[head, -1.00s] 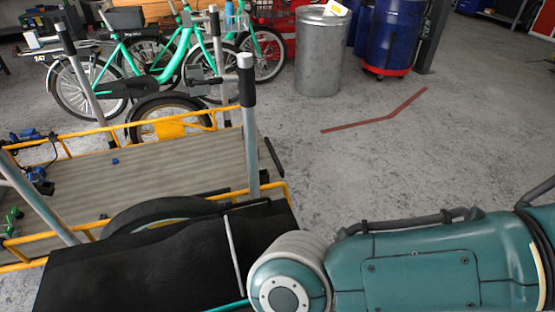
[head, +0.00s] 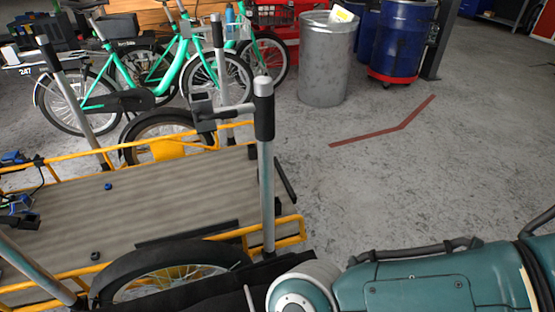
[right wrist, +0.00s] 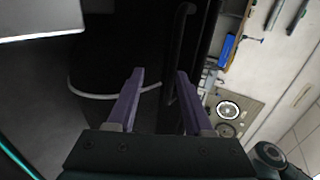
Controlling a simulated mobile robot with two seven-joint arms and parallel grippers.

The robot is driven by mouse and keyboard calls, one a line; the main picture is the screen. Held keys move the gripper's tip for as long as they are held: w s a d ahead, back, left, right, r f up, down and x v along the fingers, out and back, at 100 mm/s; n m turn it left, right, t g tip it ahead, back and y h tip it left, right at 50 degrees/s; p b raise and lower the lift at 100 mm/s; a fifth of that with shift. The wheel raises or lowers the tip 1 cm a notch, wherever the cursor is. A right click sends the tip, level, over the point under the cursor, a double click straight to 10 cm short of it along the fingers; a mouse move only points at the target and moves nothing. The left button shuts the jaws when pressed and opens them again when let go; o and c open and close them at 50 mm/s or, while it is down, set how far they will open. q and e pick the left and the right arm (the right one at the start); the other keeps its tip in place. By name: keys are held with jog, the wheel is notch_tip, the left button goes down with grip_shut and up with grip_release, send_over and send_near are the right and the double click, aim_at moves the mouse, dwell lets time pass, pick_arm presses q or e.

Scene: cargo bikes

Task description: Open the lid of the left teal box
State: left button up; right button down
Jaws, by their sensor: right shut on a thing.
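The black lid (head: 215,291) shows only as a dark strip at the bottom of the head view, in front of the cargo bike's wheel. In the right wrist view, dark surfaces fill the area around the fingers, and a thin teal edge (right wrist: 18,160) runs at the lower left. My right gripper (right wrist: 160,72) has two purple fingers a little apart, closed on a black part between them that is hard to make out, apparently of the lid. In the head view its fingers are out of frame below. The rest of the teal box is hidden. My left gripper is not in view.
A cargo bike with a flat grey bed (head: 120,215) and yellow rails stands at left, its upright post (head: 266,170) near my right arm. Teal bikes (head: 150,70), a metal bin (head: 326,60) and blue drums (head: 400,40) stand behind. Floor at right is clear.

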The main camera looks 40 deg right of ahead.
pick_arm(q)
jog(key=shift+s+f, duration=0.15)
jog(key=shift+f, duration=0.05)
pick_arm(e)
jog(key=shift+s+d+f+t, duration=0.1)
jog(key=shift+d+f+t, duration=0.25)
jog(key=shift+f, duration=0.45)
jog(key=c, duration=0.8)
grip_release()
jog(key=shift+s+a, duration=0.1)
jog(key=shift+a, duration=0.1)
jog(key=shift+c, duration=0.4)
jog(key=shift+w+r, duration=0.2)
jog(key=shift+w, duration=0.05)
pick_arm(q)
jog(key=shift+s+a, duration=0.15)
pick_arm(e)
jog(key=v, duration=0.9)
jog(key=shift+w+r, duration=0.25)
jog(key=shift+r, duration=0.05)
jog(key=shift+a, duration=0.15)
